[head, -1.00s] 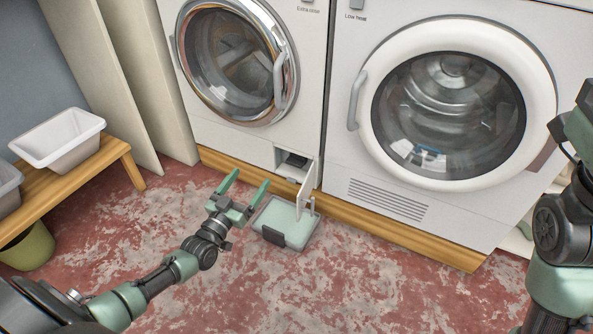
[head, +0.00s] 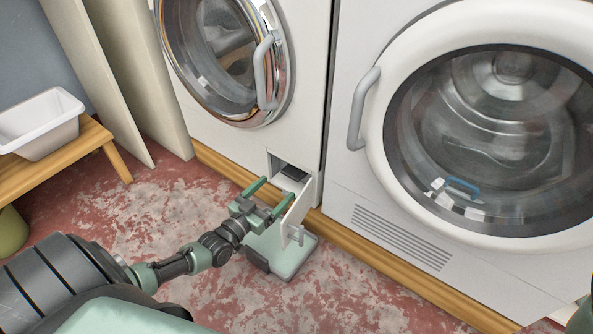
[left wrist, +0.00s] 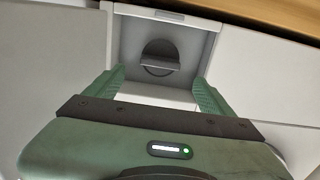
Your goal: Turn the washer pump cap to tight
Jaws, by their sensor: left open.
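The washer pump cap (left wrist: 159,50) is a dark round disc with a raised grey grip bar, set inside the open service recess at the washer's lower corner. In the left wrist view its bar lies roughly level across the picture. In the head view the recess (head: 277,164) shows, but the cap in it is hard to make out. My left gripper (head: 277,189) is open and empty, its fingers pointing at the recess. In the left wrist view the fingers (left wrist: 159,76) stand either side of the cap's line, short of it and apart from it. My right gripper is out of view.
The small hatch door (head: 297,212) hangs open just right of my left gripper. A shallow tray (head: 290,262) lies on the floor below. The dryer (head: 345,205) stands to the right. A bench with a white basin (head: 42,125) is at the left; the floor between is clear.

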